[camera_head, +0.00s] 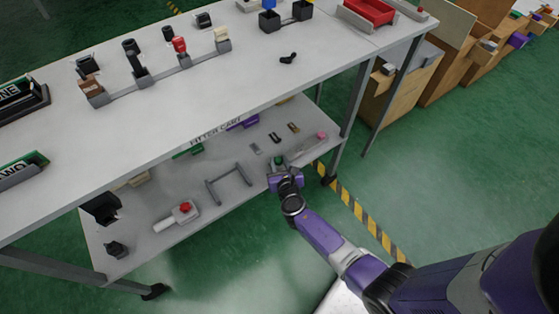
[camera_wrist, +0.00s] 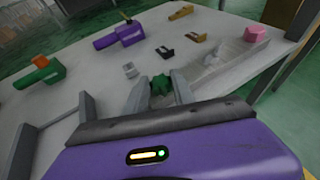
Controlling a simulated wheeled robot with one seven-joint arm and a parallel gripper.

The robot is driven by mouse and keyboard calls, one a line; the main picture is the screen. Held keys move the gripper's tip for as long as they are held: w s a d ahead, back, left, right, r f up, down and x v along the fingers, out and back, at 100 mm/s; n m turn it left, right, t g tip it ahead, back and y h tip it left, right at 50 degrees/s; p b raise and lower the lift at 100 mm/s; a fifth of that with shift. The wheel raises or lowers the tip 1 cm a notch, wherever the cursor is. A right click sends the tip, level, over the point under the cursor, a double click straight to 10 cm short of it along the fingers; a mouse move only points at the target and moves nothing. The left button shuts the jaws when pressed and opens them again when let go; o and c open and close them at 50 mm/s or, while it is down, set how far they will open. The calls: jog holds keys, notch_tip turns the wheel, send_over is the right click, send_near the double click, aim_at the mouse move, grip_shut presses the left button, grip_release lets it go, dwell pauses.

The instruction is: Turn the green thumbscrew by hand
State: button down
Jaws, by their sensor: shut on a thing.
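The green thumbscrew (camera_wrist: 161,86) shows in the wrist view between the two fingers of my gripper (camera_wrist: 158,92). It has a dark green lobed head. My fingers reach it from the near side and are shut on it. In the head view my gripper (camera_head: 278,168) is low over the lower shelf of the cart, and a small bit of the green thumbscrew (camera_head: 278,160) shows just beyond it. The lower part of the thumbscrew and its mount are largely hidden by my fingers.
The lower shelf (camera_head: 235,200) also holds a grey handle frame (camera_head: 228,184), a white device with a red knob (camera_head: 185,207), a pink block (camera_wrist: 256,34) and purple fixtures (camera_wrist: 128,33). The cart's upper top (camera_head: 250,75) overhangs. A cart leg (camera_head: 338,155) stands right of my gripper.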

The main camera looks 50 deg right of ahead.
jog(key=shift+w+a+m+g+h, duration=0.15)
jog(key=shift+m+g+h, duration=0.35)
jog(key=shift+m, duration=0.1)
jog(key=shift+w+a+m+g+h, duration=0.1)
jog(key=shift+w+m+g+h, duration=0.05)
jog(key=shift+m+g+h, duration=0.4)
jog(key=m+g+b, duration=0.1)
jog(key=m+g+h+b, duration=0.1)
jog(key=m+g, duration=0.1)
jog(key=m+g+h, duration=0.1)
jog(key=shift+w+a+f+m+g+b, duration=0.1)
jog(key=shift+w+f+m+g+b, duration=0.1)
jog(key=shift+w+m+g+b, duration=0.15)
jog(key=m+g+b, duration=0.2)
jog(key=b, duration=0.1)
jog(key=m+g+h+b, duration=0.1)
jog(key=m+g+b, duration=0.2)
jog(key=shift+w+f+g+b, duration=0.15)
jog(key=shift+w+g+b, duration=0.05)
jog(key=shift+g+b, duration=0.1)
jog(key=shift+m+g+b, duration=0.7)
jog(key=shift+g+b, duration=0.3)
jog(key=shift+b, duration=0.15)
jog(key=shift+r+m+g+y+b, duration=0.2)
jog(key=shift+m+g+y+b, duration=0.1)
jog(key=shift+y+b, duration=0.1)
jog(key=shift+r, duration=0.1)
jog(key=c, duration=1.1)
grip_release()
jog(key=shift+o, duration=0.2)
